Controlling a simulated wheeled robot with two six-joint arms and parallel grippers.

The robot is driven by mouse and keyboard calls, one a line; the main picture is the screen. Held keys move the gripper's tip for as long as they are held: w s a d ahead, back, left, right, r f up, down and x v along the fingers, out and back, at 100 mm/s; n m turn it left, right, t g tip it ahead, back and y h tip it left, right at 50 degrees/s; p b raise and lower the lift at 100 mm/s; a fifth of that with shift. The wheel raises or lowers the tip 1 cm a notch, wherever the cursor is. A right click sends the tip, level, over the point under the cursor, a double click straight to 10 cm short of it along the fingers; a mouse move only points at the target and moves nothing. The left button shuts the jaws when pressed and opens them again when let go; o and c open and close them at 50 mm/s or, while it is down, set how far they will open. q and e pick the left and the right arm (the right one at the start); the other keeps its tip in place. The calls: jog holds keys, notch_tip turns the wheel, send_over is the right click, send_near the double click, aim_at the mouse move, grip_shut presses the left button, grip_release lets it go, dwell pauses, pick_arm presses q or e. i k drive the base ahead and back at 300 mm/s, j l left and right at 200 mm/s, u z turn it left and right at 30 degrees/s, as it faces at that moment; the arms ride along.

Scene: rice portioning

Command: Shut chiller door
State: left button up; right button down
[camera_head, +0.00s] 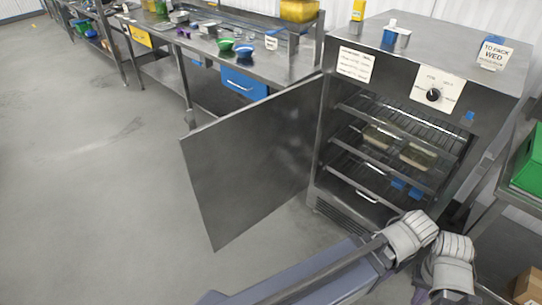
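The chiller (398,62) is a steel cabinet on the right with its front open. Its grey door (250,160) is hinged on the cabinet's left side and stands wide open, swung out to the left over the floor. Wire shelves inside hold two pale-rimmed trays (418,156) and small blue items (398,184) lower down. My arm links cross the bottom of the head view, in front of the cabinet's lower right. I make out no gripper fingers there, and nothing of mine visibly touches the door.
A steel bench (262,62) with bowls and tools runs back to the left of the chiller. At right are a green crate (530,165) and a cardboard box (529,287). The floor left of the door is clear.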

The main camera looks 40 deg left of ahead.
aim_at(243, 165)
jog(key=k+j+z, duration=0.1)
jog(key=j, duration=0.3)
jog(key=k+j, duration=0.1)
jog(key=j, duration=0.3)
jog(key=k+j+z, duration=0.15)
jog(key=j, duration=0.25)
jog(key=k+j, duration=0.15)
jog(key=j, duration=0.25)
jog(key=k+j+z, duration=0.15)
jog(key=j, duration=0.25)
jog(key=k+j+z, duration=0.1)
jog(key=j, duration=0.25)
jog(key=k+j, duration=0.15)
jog(key=j, duration=0.25)
jog(key=k+j, duration=0.2)
jog(key=j, duration=0.15)
jog(key=k+j, duration=0.15)
jog(key=j, duration=0.25)
jog(key=k+j, duration=0.2)
jog(key=j, duration=0.15)
jog(key=k+j, duration=0.15)
jog(key=j, duration=0.25)
jog(key=k+j+u, duration=0.1)
jog(key=k+u, duration=0.15)
jog(key=u, duration=0.2)
